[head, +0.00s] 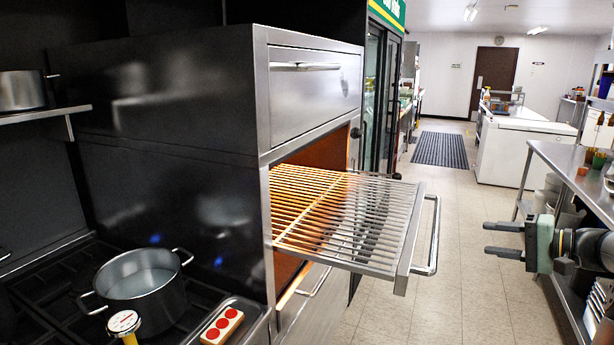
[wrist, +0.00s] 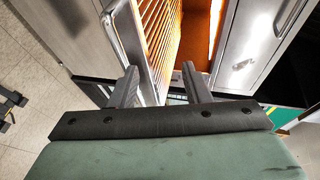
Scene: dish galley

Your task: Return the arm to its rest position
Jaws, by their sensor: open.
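My gripper (head: 503,239) is at the right of the head view, open and empty, with its two dark fingers pointing left over the aisle. It is apart from the pulled-out oven rack (head: 350,222). In the wrist view my gripper (wrist: 160,83) shows its two fingers spread apart with nothing between them. Beyond the fingers, the rack (wrist: 163,40) and the oven front show.
The wire rack juts from the lit oven (head: 310,160), its handle (head: 432,235) toward the aisle. A pot (head: 140,285) stands on the stove at left. A steel counter (head: 580,175) lies along the right. The floor (head: 465,280) between is clear.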

